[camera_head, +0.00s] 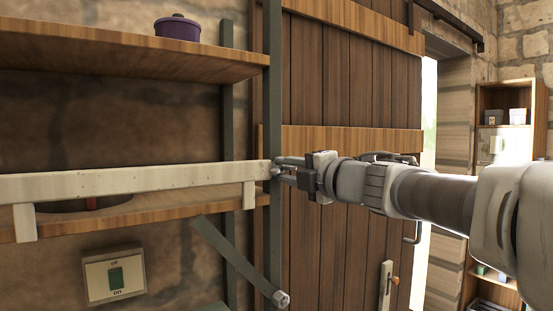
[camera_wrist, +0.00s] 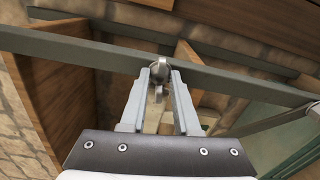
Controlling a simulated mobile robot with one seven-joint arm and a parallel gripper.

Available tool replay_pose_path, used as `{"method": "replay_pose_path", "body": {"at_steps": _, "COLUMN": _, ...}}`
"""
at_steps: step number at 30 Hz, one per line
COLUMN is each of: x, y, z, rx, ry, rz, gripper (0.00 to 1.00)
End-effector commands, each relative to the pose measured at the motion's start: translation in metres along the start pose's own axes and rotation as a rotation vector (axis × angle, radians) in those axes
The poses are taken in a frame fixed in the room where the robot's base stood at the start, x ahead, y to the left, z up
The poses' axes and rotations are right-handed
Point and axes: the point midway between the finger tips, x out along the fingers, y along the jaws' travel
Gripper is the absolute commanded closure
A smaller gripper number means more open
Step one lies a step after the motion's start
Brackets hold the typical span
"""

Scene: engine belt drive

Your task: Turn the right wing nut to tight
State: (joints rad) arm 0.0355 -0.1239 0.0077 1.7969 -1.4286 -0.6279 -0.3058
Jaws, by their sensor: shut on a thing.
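A small grey metal wing nut (camera_wrist: 158,73) sits on the metal post (camera_head: 273,100), at the right end of the pale horizontal bar (camera_head: 130,182). My gripper (camera_head: 281,170) reaches in from the right at the height of the bar. Its two fingers are shut on the wing nut, one on each side, as the wrist view shows. One wing points back between the fingers. In the head view the fingertips largely hide the nut, and how tight it is cannot be told.
A second bolt or nut (camera_head: 280,299) sits lower, at the end of a slanted brace (camera_head: 235,260). A purple pot (camera_head: 177,28) stands on the upper shelf (camera_head: 120,50). A switch box (camera_head: 114,275) is on the wall. A wooden door (camera_head: 335,90) stands behind my gripper.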

Motion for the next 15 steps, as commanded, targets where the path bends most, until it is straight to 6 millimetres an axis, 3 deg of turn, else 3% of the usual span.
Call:
{"method": "replay_pose_path", "body": {"at_steps": 6, "x": 0.0001, "y": 0.002, "z": 0.0, "rx": 0.129, "ry": 0.001, "rz": -0.001, "gripper": 1.0}}
{"method": "replay_pose_path", "body": {"at_steps": 15, "x": 0.0, "y": -0.0003, "z": -0.0002, "rx": 0.149, "ry": 0.0, "rz": 0.001, "gripper": 1.0}}
